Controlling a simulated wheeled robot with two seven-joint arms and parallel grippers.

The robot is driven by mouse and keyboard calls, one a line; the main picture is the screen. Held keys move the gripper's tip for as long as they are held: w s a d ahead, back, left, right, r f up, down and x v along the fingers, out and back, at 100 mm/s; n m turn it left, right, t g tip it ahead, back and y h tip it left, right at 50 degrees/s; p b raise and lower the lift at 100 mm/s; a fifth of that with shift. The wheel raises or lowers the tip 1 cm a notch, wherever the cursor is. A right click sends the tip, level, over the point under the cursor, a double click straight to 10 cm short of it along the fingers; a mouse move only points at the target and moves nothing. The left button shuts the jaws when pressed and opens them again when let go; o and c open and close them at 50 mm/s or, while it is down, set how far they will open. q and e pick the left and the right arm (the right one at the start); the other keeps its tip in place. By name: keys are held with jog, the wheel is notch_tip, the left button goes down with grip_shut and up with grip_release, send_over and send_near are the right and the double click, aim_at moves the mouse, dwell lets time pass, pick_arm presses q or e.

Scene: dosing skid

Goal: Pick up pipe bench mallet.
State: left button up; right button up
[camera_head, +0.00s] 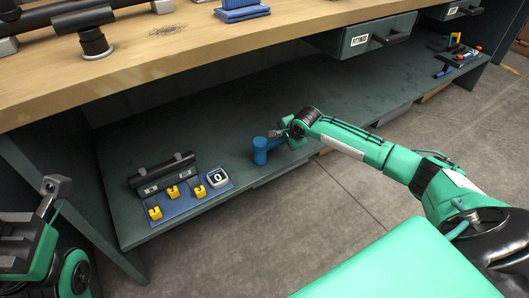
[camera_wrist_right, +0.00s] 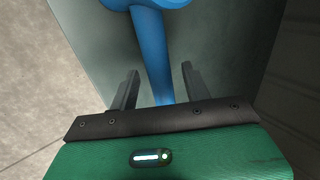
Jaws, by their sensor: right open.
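The blue pipe bench mallet (camera_head: 260,150) is on the lower shelf of the bench. My right gripper (camera_head: 284,133) is at the mallet's handle, on the right side of its head. In the right wrist view, the mallet's handle (camera_wrist_right: 152,55) runs between the two open fingers of the right gripper (camera_wrist_right: 160,90), with visible gaps on both sides. The mallet's head is at the top edge of that view, partly cut off. My left gripper (camera_head: 57,186) shows at the left edge of the head view; its jaw state is unclear.
The wooden bench top (camera_head: 200,45) overhangs the lower shelf (camera_head: 330,95). Left of the mallet is a blue tray (camera_head: 190,208) with yellow parts and a dark rack (camera_head: 162,177). A drawer (camera_head: 365,38) hangs above the shelf. The shelf right of the mallet is largely clear.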

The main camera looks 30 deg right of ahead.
grip_shut()
jog(key=shift+r, duration=0.1)
